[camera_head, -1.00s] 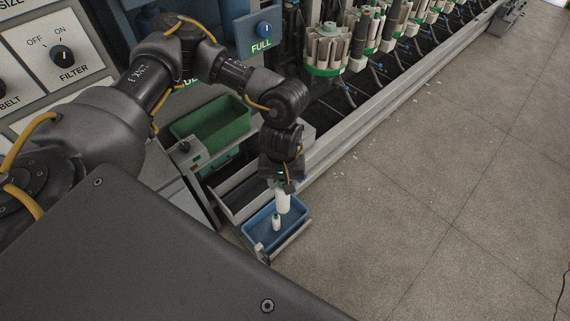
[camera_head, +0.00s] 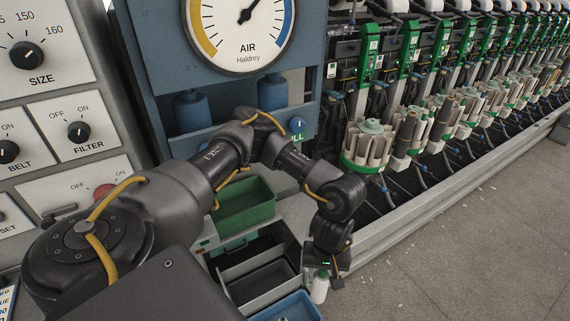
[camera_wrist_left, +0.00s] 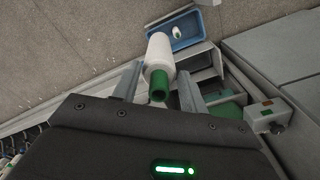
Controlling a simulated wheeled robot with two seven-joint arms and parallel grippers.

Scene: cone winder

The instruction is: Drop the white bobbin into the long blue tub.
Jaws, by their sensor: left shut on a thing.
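My left gripper (camera_head: 326,270) is shut on a white bobbin (camera_head: 320,288) with a green end. In the left wrist view the bobbin (camera_wrist_left: 159,54) sits between the two fingers (camera_wrist_left: 158,86), green end towards the camera. In the head view it hangs by the back right corner of a blue tub (camera_head: 262,314), which the lower picture edge cuts off. The wrist view shows the blue tub (camera_wrist_left: 172,46) past the bobbin, with another small white, green-ended bobbin (camera_wrist_left: 178,32) lying in it. The gap between held bobbin and tub is hard to judge. My right gripper is not in view.
A green tub (camera_head: 248,206) and a dark grey tray (camera_head: 262,282) stand behind the blue tub, beside the machine. The control panel (camera_head: 60,110) is at left. The winder's row of spindles (camera_head: 440,120) runs to the right. The floor (camera_head: 440,265) at right is open.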

